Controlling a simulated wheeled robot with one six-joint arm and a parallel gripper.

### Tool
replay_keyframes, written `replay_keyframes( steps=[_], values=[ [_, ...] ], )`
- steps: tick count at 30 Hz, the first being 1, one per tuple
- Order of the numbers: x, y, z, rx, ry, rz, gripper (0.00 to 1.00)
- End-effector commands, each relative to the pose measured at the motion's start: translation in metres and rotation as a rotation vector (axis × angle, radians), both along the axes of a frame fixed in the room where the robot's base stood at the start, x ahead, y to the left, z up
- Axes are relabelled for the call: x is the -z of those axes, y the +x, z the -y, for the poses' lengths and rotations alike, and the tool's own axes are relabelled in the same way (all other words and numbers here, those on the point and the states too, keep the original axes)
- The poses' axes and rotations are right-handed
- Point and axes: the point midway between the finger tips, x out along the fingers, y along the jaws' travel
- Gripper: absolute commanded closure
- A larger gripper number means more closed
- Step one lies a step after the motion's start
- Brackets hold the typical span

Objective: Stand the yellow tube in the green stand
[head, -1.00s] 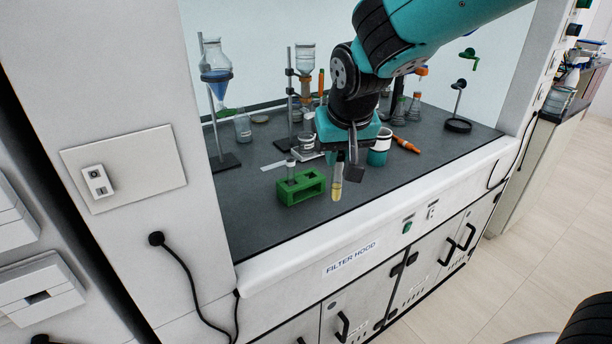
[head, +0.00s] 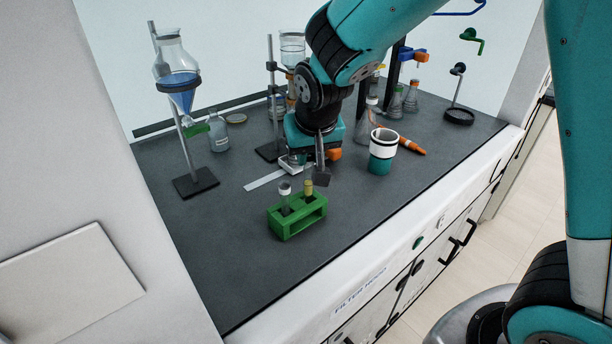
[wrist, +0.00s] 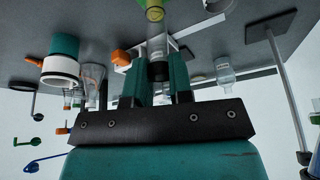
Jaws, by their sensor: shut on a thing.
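The green stand (head: 298,222) sits on the dark worktop near the hood's front edge. A clear tube (head: 284,192) stands upright in its left hole. My gripper (head: 318,178) is shut on the yellow tube (head: 309,190), which is upright over the stand's right hole. The tube's lower end meets the stand's top, and I cannot tell how far it is in. In the wrist view the tube (wrist: 155,30) runs between my fingers, its yellow end against the green of the stand.
A funnel of blue liquid on a ring stand (head: 193,183) is at left. A white ruler-like strip (head: 264,180) lies behind the green stand. The worktop left of the stand is clear.

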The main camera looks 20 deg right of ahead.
Motion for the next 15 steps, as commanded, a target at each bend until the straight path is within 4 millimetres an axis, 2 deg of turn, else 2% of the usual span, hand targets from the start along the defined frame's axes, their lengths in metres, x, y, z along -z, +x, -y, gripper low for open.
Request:
replay_keyframes(
  steps=[9,15],
  values=[
    [0.04,0.0,-0.001,-0.001,-0.001,-0.003,1.0],
    [0.047,0.0,-0.002,-0.004,0.001,0.001,1.0]
  ],
)
